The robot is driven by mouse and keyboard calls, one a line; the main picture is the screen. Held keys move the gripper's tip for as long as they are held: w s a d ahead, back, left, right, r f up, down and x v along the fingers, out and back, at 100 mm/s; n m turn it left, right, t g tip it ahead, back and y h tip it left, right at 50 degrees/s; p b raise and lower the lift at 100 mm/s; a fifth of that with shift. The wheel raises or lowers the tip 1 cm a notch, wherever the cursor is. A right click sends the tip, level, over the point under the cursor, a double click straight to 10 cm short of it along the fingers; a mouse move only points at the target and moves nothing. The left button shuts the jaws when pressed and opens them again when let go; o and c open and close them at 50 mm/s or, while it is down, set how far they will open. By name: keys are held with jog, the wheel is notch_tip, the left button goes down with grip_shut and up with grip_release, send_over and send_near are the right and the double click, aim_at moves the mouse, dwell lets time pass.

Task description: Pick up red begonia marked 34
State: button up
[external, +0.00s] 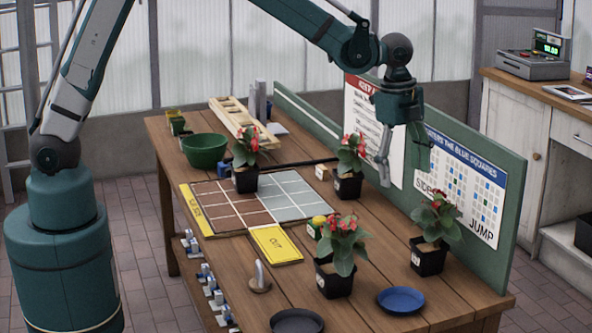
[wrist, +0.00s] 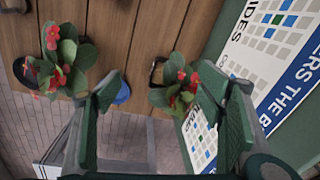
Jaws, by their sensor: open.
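Several potted red begonias in black pots stand on the wooden table: one at the grid's back edge (external: 246,155), one near the board (external: 349,160), one at the front (external: 342,245) and one at the right (external: 438,225). The pots carry pale tags, but no number is legible, so I cannot tell which is 34. My gripper (external: 404,160) is open and empty, above the table near the green board. In the wrist view, the right begonia (wrist: 180,88) shows between the fingers, nearer the right one; the front begonia (wrist: 60,62) is left of them.
A blue saucer (external: 400,300) and a dark saucer (external: 297,321) lie at the table's front. The upright green board (external: 510,205) borders the right side. A grid mat (external: 225,204), a yellow "CUT" card (external: 275,244) and a green bowl (external: 205,150) occupy the left and middle.

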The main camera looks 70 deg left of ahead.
aim_at(429, 249)
jog(key=w+d+f+m, duration=0.1)
jog(key=d+f, duration=0.1)
jog(key=f, duration=0.2)
jog(key=w+d+f+m, duration=0.1)
jog(key=w+d+f, duration=0.1)
jog(key=f, duration=0.2)
jog(key=w+d+f+m+g, duration=0.1)
jog(key=w+d+f, duration=0.1)
jog(key=f, duration=0.2)
jog(key=shift+w+d+f, duration=0.15)
jog(key=shift+d, duration=0.2)
jog(key=shift+f, duration=0.15)
jog(key=shift+f, duration=1.15)
jog(key=shift+f, duration=0.15)
jog(key=shift+w+f, duration=0.1)
jog(key=shift+f, duration=2.35)
jog(key=shift+c, duration=0.5)
jog(key=c, duration=1.1)
